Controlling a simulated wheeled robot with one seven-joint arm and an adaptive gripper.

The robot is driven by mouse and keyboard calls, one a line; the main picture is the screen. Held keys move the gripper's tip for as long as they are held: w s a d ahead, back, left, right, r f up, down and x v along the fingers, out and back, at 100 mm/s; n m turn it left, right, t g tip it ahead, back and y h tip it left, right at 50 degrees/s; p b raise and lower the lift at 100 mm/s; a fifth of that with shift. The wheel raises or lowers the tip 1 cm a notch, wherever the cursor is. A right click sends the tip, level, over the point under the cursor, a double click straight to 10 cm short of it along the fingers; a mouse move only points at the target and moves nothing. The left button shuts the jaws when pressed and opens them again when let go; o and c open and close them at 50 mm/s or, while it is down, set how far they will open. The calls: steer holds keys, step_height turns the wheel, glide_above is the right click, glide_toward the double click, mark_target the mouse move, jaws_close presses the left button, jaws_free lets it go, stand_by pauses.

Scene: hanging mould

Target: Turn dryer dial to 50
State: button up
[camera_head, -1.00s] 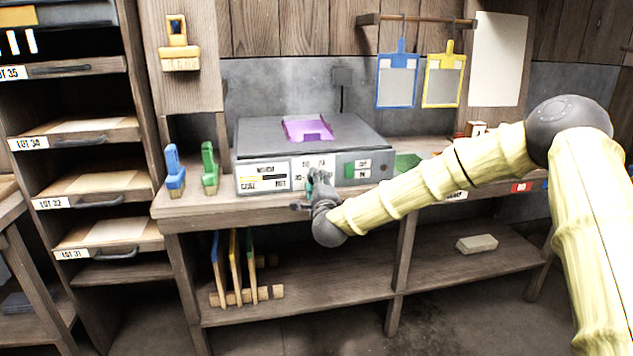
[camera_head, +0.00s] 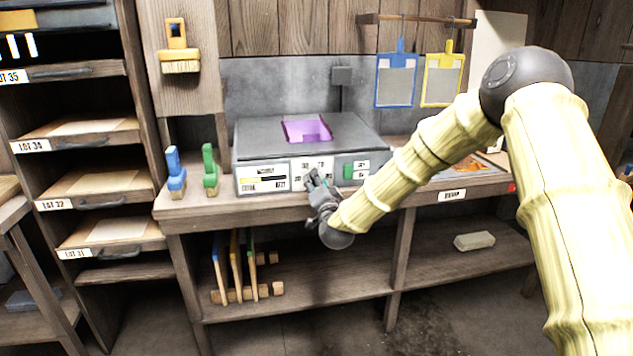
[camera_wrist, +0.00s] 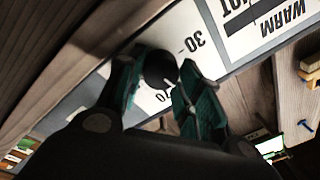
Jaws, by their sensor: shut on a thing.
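The dryer (camera_head: 357,137) is a grey box with a purple piece on top, standing on the wooden bench. Its white dial panel (camera_head: 324,163) faces me. In the wrist view the dark round dial (camera_wrist: 159,69) sits between the two teal fingers of my gripper (camera_wrist: 163,88), which is shut on it. The printed marks "30" and "70" show beside the dial, turned in this view. A small light mark shows at the dial's lower edge; its exact reading is unclear. In the head view my gripper (camera_head: 316,181) is at the panel and hides the dial.
A "WARM" gauge (camera_head: 263,179) is left of the dial panel and a green switch (camera_head: 348,172) is right of it. Blue (camera_head: 176,172) and green (camera_head: 210,170) brushes stand left of the dryer. Framed screens hang above. The bench edge runs below my gripper.

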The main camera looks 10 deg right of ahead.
steer(key=n+p, duration=0.1)
steer(key=n, duration=0.3)
steer(key=shift+y, duration=0.3)
steer(key=shift+f, duration=0.1)
steer(key=o, duration=1)
steer(key=shift+o, duration=0.2)
steer(key=s+d, duration=0.1)
steer(key=s, duration=1.1)
steer(key=shift+f, duration=0.4)
steer(key=shift+f, duration=0.1)
